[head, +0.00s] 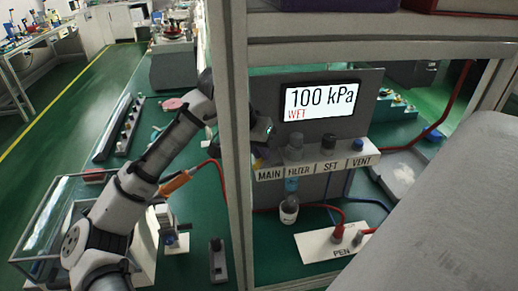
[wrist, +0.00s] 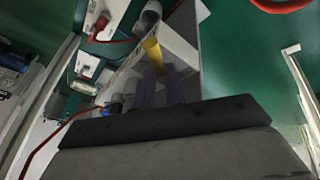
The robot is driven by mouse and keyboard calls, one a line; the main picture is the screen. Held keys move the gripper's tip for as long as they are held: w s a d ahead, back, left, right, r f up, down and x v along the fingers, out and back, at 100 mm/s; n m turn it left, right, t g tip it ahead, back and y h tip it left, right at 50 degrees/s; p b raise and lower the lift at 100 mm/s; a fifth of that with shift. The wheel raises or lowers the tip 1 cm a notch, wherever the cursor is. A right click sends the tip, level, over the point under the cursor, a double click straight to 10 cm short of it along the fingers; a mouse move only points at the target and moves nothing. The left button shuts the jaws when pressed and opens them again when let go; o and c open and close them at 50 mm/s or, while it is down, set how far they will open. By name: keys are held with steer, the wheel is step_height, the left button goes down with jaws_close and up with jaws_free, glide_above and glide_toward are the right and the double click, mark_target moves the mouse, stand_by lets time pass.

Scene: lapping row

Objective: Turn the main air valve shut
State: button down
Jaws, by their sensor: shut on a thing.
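The main air valve sits at the left end of the white manifold, above the label MAIN (head: 269,174). In the wrist view its yellow handle (wrist: 153,52) shows between the purple fingers. My gripper (wrist: 161,72) is shut on this handle. In the head view my arm reaches behind the grey frame post, and my gripper is mostly hidden there. The handle cannot be made out clearly in the head view. The display (head: 320,101) above the manifold reads 100 kPa, with WET in red below.
The grey frame post (head: 238,150) stands close in front of my arm. FILTER, SFT and VENT (head: 358,146) fittings follow to the right on the manifold. A filter bowl (head: 289,208) hangs below. Red hoses and a white PEN plate (head: 318,243) lie on the green bench.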

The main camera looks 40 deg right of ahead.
steer(key=n+t+p, duration=0.1)
steer(key=n, duration=0.1)
steer(key=s+n+t+p, duration=0.1)
steer(key=n, duration=0.1)
steer(key=shift+d+r+n, duration=0.15)
steer(key=shift+n, duration=0.25)
steer(key=shift+s+d+n+t+y+p, duration=0.1)
steer(key=shift+s+n+t+y+p, duration=0.15)
steer(key=shift+n+p, duration=0.4)
steer(key=shift+d+n+t+y+p, duration=0.15)
steer(key=shift+n+t+p, duration=0.2)
steer(key=shift+n, duration=0.5)
steer(key=c, duration=1.5)
jaws_free()
steer(key=shift+o, duration=0.2)
steer(key=shift+a+f, duration=0.1)
steer(key=shift+f, duration=0.15)
